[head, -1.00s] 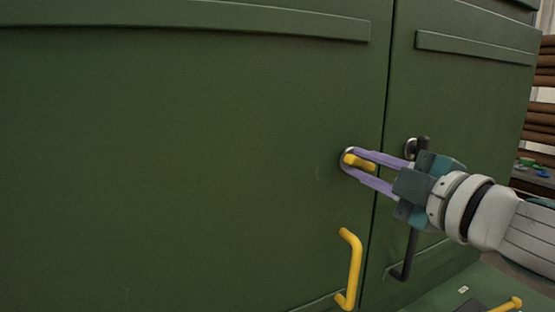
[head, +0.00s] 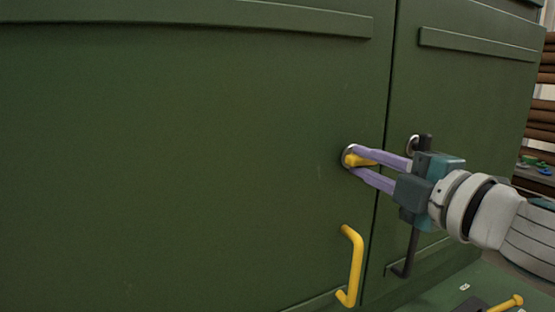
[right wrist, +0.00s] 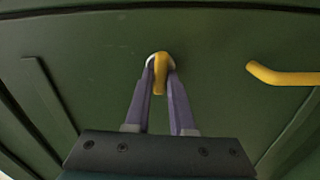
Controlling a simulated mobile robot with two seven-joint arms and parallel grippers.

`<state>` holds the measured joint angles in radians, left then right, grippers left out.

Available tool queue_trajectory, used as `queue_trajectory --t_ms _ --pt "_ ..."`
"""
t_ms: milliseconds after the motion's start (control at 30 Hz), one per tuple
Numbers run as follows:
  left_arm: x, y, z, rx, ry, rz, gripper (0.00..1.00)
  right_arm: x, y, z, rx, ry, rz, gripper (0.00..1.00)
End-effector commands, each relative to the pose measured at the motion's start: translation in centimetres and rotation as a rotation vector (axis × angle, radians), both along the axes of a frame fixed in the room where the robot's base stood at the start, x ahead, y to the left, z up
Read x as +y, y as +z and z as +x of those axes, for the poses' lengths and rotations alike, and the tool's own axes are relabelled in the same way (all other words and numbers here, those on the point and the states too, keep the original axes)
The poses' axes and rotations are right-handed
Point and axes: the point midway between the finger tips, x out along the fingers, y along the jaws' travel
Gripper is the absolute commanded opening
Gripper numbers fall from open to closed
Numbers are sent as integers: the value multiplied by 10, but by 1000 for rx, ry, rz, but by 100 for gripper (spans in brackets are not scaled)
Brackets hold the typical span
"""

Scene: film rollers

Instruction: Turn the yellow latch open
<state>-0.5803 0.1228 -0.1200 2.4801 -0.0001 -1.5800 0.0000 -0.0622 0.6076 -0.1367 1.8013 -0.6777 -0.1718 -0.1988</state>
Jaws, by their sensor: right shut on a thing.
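The yellow latch (head: 361,160) sits on a round silver base on the green cabinet door (head: 200,150), near that door's right edge. My right gripper (head: 357,160) reaches in from the right with its purple fingers shut on the latch, one on each side. In the right wrist view the latch (right wrist: 160,72) stands between the two fingertips (right wrist: 160,75). The fingers partly hide the silver base. My left gripper is not in view.
A yellow handle (head: 353,267) is below the latch on the same door. The right door has a black latch (head: 425,143) and a black handle (head: 409,254), partly behind my gripper. Another yellow handle (head: 506,303) is at the lower right. Logs (head: 542,130) are stacked far right.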

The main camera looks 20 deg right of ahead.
Motion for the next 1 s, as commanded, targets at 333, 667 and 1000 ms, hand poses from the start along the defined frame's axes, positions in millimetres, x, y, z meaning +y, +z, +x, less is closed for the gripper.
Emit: queue_trajectory --t_ms 333,667,1000 --pt "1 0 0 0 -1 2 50 0 0 0 -1 1 2 50" --pt "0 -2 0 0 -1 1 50 0 -1 -5 1 0 2 50" --pt "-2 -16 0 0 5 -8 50 -3 -4 -55 4 2 2 50"
